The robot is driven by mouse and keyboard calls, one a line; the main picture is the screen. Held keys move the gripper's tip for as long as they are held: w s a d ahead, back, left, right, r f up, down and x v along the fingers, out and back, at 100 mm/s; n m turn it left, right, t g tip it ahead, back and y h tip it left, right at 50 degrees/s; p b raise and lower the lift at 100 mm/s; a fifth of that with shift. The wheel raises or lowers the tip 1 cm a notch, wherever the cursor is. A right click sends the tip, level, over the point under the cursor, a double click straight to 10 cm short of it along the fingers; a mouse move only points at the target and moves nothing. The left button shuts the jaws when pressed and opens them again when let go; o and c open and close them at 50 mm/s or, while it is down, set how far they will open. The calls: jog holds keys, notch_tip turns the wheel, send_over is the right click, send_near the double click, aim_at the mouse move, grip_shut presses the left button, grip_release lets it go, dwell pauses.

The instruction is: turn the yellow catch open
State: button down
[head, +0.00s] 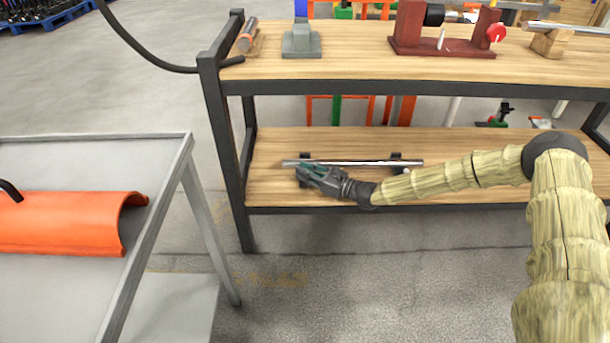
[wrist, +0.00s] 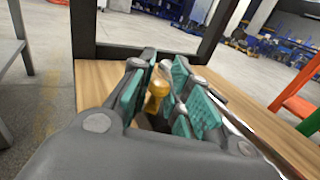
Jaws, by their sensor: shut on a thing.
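The yellow catch (wrist: 157,92) shows in the wrist view between the teal pads of my gripper (wrist: 158,98). My gripper is shut on it. The pads hide part of the catch, and its lower end is out of sight. In the head view my gripper (head: 308,174) is at the left end of a metal rod (head: 350,163) on the lower shelf. The catch cannot be made out in the head view, where my gripper covers that spot.
The rod rests on dark supports, one at its right (head: 397,163). The wooden lower shelf (head: 270,145) sits in a dark frame (head: 222,140). The upper shelf (head: 350,62) above holds a red vise-like stand (head: 440,45). A grey table with an orange half-pipe (head: 60,222) stands left.

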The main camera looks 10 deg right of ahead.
jog(key=shift+d+f+n+g+y+b, duration=0.1)
jog(key=shift+n+g+y+b, duration=0.5)
jog(key=shift+n+g+y, duration=0.5)
jog(key=shift+n+g+y+b, duration=0.55)
jog(key=shift+n+g, duration=0.35)
jog(key=shift+g, duration=0.6)
jog(key=shift+n+g+y+b, duration=0.35)
jog(key=shift+n+g, duration=0.45)
jog(key=shift+g, duration=0.4)
jog(key=shift+n+g, duration=0.3)
jog(key=shift+g, duration=0.2)
jog(key=c, duration=1.4)
grip_release()
notch_tip(320, 180, up, 10)
jog(key=shift+r, duration=0.1)
jog(key=shift+o, duration=0.2)
